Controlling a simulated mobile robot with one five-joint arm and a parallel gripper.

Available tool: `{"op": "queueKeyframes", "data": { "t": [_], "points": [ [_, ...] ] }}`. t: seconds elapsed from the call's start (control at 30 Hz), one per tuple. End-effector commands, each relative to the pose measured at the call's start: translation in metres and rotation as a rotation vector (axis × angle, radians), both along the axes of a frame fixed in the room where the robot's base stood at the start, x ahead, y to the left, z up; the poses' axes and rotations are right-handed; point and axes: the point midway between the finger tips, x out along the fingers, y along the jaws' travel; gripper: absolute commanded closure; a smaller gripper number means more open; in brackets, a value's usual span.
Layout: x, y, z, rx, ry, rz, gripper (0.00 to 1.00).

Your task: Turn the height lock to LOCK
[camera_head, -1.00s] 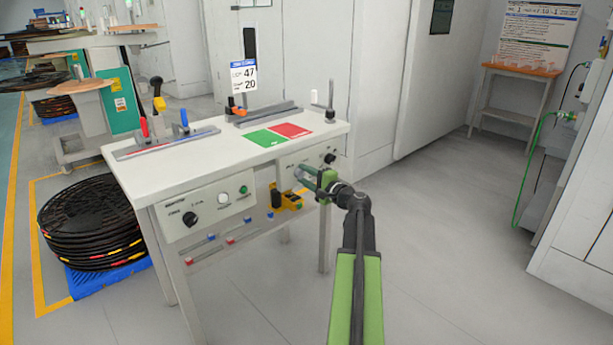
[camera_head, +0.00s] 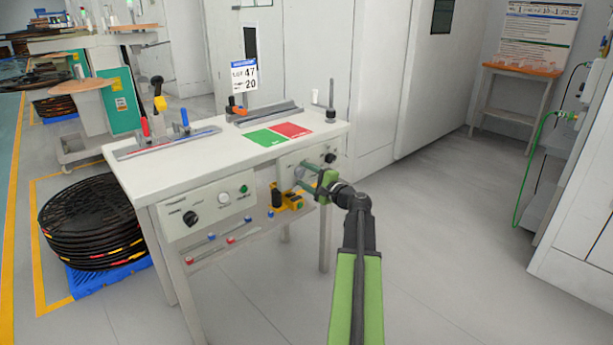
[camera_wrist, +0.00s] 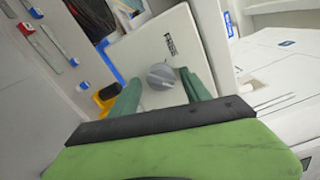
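A grey round knob with a raised grip (camera_wrist: 161,76) sits on a pale panel (camera_wrist: 180,40) in the wrist view. Dark lettering is printed beside it, too small to read. The knob also shows partly in the head view (camera_head: 300,173), on the right part of the table's front. My gripper (camera_wrist: 161,92) is open, with one green finger on each side of the knob and gaps visible between. I cannot tell whether the tips reach its depth. In the head view my gripper (camera_head: 308,177) is at the front panel.
A black knob (camera_head: 330,158) is on the same panel to the right. A yellow and black device (camera_head: 287,197) is below left of my gripper. The white table (camera_head: 215,152) carries rails and red and green pads. Floor to the right is clear.

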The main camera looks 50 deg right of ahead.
Motion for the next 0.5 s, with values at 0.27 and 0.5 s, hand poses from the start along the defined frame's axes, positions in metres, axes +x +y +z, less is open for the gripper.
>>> {"op": "queueKeyframes", "data": {
  "t": [0.27, 0.5],
  "points": [
    [-0.001, -0.001, 0.000, 0.000, -0.001, -0.002, 0.43],
    [-0.037, 0.003, 0.001, 0.000, -0.002, -0.006, 0.43]
  ]
}}
